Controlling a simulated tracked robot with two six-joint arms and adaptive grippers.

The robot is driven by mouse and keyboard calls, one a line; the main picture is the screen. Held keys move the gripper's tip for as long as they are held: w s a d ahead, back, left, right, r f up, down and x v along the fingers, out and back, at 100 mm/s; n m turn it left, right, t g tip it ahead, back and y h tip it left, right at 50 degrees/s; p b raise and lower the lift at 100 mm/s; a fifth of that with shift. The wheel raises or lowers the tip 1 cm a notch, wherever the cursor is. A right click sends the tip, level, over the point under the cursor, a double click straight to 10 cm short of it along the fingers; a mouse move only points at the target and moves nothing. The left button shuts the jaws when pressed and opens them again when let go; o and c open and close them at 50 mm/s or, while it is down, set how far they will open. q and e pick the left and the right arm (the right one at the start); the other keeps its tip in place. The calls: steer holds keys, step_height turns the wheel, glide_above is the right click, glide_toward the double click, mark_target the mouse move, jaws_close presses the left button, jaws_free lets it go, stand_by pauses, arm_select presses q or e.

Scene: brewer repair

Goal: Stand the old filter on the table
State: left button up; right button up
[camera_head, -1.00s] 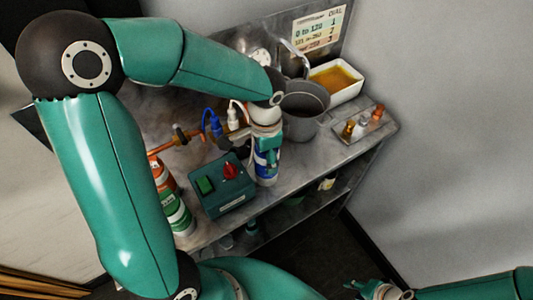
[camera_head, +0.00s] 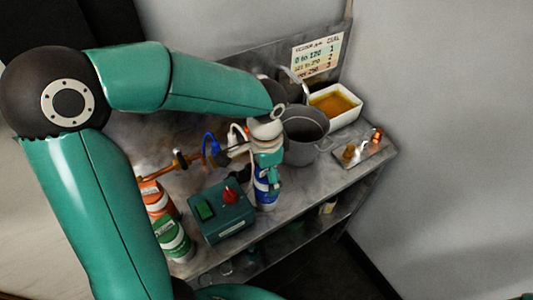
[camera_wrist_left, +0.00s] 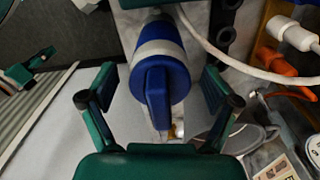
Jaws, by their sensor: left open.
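A blue and white cylinder (camera_head: 266,196), which I take for the old filter, is upright on the metal table (camera_head: 290,205) beside the green box. It is partly hidden by my left gripper (camera_head: 267,160) above it. In the left wrist view a blue round body with a white band (camera_wrist_left: 160,52) and a raised blue grip lies between the spread fingers of my left gripper (camera_wrist_left: 158,88). Gaps show on both sides, so the fingers are apart from it. My right gripper is out of view.
A green control box (camera_head: 221,209) with a red knob stands left of the cylinder. Orange (camera_head: 157,199) and green canisters (camera_head: 172,238) stand further left. A grey bucket (camera_head: 304,135) is close on the right, with a white tray (camera_head: 334,105) and small fittings (camera_head: 361,147) beyond.

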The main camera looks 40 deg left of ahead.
arm_select(q)
step_height(320, 180, up, 9)
stand_by(0.3)
stand_by(0.5)
